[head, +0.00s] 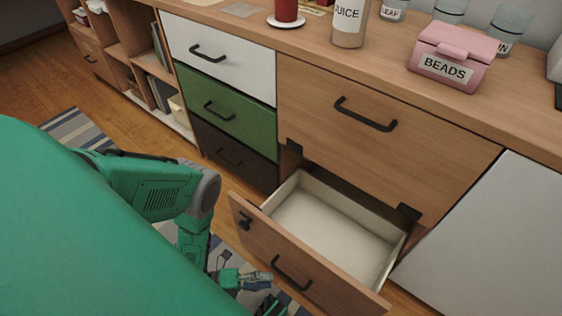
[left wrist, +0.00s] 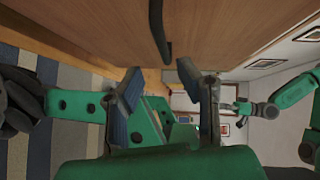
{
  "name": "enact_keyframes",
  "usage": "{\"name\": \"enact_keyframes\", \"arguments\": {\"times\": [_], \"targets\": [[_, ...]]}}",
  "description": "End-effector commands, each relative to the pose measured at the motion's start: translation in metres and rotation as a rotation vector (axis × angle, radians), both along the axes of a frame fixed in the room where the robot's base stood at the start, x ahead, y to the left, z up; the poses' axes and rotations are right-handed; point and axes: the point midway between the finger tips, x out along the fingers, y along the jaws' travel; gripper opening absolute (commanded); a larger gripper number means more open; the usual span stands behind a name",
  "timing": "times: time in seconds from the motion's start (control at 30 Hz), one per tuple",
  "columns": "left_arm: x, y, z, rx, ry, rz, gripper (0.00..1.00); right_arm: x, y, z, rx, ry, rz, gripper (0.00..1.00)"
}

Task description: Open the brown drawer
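The brown wooden drawer (head: 262,243) at the bottom of the cabinet is pulled well out in the head view. Its pale inside (head: 325,225) looks empty. Its black bar handle (head: 291,271) is on the front and also shows as a dark bar in the left wrist view (left wrist: 158,30). My left gripper (head: 268,292) is low, just in front of this drawer front. In the left wrist view its two fingers (left wrist: 160,72) are spread, with the handle beyond the tips and nothing held. My right gripper appears small and unclear in the left wrist view (left wrist: 240,107).
Above the open drawer is a closed wooden front (head: 385,140). White (head: 222,58), green (head: 230,105) and dark (head: 230,150) drawers to its left are closed. A pink BEADS box (head: 452,58) and a JUICE bottle (head: 349,20) stand on the top.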

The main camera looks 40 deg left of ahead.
Motion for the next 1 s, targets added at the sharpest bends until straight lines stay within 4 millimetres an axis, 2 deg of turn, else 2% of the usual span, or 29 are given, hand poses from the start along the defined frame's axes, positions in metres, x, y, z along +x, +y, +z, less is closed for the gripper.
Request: {"name": "enact_keyframes", "arguments": {"times": [0.2, 0.4, 1.0], "targets": [[-0.028, 0.029, 0.007, 0.007, 0.003, 0.000, 0.31, 0.000, -0.003, -0.002, 0.005, 0.001, -0.002, 0.40], [-0.041, 0.043, 0.009, 0.006, 0.003, 0.000, 0.31, 0.000, -0.002, -0.001, 0.003, 0.000, -0.001, 0.40], [-0.040, 0.043, 0.010, -0.021, 0.033, 0.009, 0.31, 0.001, -0.001, -0.001, 0.001, 0.002, -0.002, 0.40]]}}
